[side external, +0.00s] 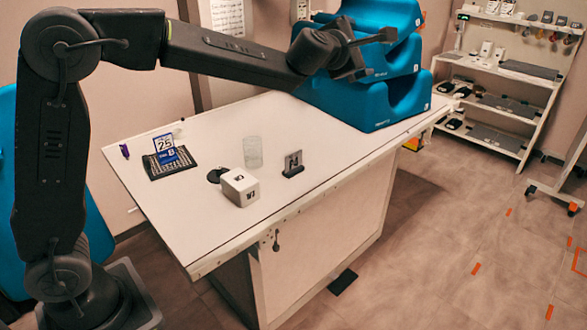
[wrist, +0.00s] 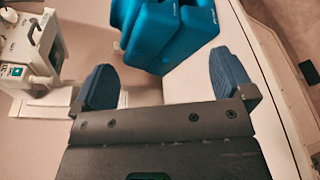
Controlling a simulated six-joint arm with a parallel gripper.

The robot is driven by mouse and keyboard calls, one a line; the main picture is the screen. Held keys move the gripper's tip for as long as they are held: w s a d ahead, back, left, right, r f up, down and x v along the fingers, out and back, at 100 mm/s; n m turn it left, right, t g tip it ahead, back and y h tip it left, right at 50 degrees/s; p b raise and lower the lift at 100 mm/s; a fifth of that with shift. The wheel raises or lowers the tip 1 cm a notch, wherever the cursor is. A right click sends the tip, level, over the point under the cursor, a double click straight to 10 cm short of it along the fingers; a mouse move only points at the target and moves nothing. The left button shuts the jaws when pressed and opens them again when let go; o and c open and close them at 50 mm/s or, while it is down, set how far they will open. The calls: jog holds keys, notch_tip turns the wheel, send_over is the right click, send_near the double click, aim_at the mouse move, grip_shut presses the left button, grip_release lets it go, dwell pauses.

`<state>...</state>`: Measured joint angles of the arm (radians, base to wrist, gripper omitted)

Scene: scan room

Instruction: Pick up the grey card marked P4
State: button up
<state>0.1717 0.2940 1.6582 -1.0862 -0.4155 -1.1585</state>
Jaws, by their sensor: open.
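A small dark grey card (side external: 293,163) stands upright near the right front part of the white table in the side external view. It has a pale mark that is too small to read, so I cannot tell whether it says P4. My gripper (side external: 378,54) is high at the far right end of the table, in front of the blue foam blocks and well away from the card. In the wrist view my gripper (wrist: 165,80) shows two blue fingertips spread wide with nothing between them. The card is not in the wrist view.
Stacked blue foam blocks (side external: 375,105) fill the far end.

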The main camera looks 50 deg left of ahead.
jog(key=w+a+f+n+g+y, duration=0.25)
jog(key=w+f+n+y, duration=0.3)
jog(key=n, duration=0.35)
jog(key=n+g+y, duration=0.5)
jog(key=n+g, duration=0.8)
jog(key=n, duration=0.5)
send_near(294, 165)
jog(key=x, duration=0.3)
jog(key=shift+a+f+g, duration=0.25)
jog(key=shift+a+f, duration=0.05)
jog(key=shift+f, duration=0.1)
jog(key=shift+r+x, duration=0.1)
jog(key=shift+x, duration=1.5)
jog(key=shift+r+x, duration=0.15)
jog(key=shift+x, duration=1.5)
jog(key=shift+w, duration=0.1)
jog(key=shift+c, duration=0.4)
jog(key=c, duration=0.8)
jog(key=shift+r, duration=0.1)
jog(key=shift+c, duration=0.2)
